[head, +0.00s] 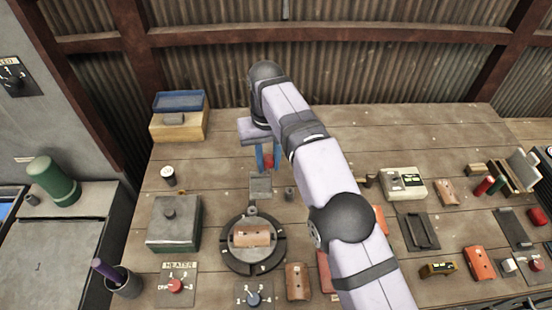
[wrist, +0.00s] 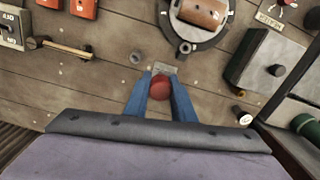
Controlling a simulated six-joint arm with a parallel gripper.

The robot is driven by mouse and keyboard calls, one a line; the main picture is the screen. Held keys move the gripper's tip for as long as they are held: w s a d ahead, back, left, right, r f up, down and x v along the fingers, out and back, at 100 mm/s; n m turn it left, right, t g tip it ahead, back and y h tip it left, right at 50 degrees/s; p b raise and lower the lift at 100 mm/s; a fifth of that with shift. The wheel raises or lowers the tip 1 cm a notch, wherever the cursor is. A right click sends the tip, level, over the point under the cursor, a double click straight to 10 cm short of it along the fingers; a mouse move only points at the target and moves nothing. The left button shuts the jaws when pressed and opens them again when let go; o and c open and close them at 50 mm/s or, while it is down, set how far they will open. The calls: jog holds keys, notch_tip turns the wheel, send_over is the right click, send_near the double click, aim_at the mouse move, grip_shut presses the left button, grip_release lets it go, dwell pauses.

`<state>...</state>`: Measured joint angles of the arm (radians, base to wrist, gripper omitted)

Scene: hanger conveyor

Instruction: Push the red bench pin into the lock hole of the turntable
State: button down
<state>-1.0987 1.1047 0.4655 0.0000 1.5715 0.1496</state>
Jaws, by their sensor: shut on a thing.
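My gripper (head: 268,160) is shut on the red bench pin (head: 268,160). In the wrist view the pin's round red head (wrist: 160,88) sits between the two blue fingers of my gripper (wrist: 161,95). The lower part of the pin is hidden. The turntable (head: 228,250), a dark round disc with a brown block on it, stands nearer the front, apart from my gripper. It also shows at the top of the wrist view (wrist: 222,40). A small ringed feature (wrist: 185,48) is at its rim; I cannot tell whether it is the lock hole.
A grey plate (head: 260,188) lies between my gripper and the turntable, with a small grey cylinder (head: 289,194) beside it. A lidded metal box (head: 174,228) stands left of the turntable. A yellow box with a blue tray (head: 180,125) is at the back left.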

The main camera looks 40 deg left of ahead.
jog(key=shift+s+r+p, duration=0.35)
jog(key=shift+s+r, duration=0.15)
jog(key=shift+s, duration=0.2)
jog(key=s+n+p, duration=0.1)
jog(key=s+p, duration=0.1)
jog(key=s, duration=0.2)
jog(key=n+p, duration=0.1)
jog(key=n, duration=0.3)
send_near(251, 205)
jog(key=shift+s+d+r, duration=0.5)
jog(key=shift+d+r, duration=0.05)
jog(key=shift+d, duration=0.15)
jog(key=shift+f, duration=0.15)
jog(key=shift+f+b, duration=1.5)
jog(key=shift+f, duration=0.75)
jog(key=shift+d+f+b, duration=0.1)
jog(key=shift+f+b, duration=0.75)
jog(key=shift+f, duration=0.8)
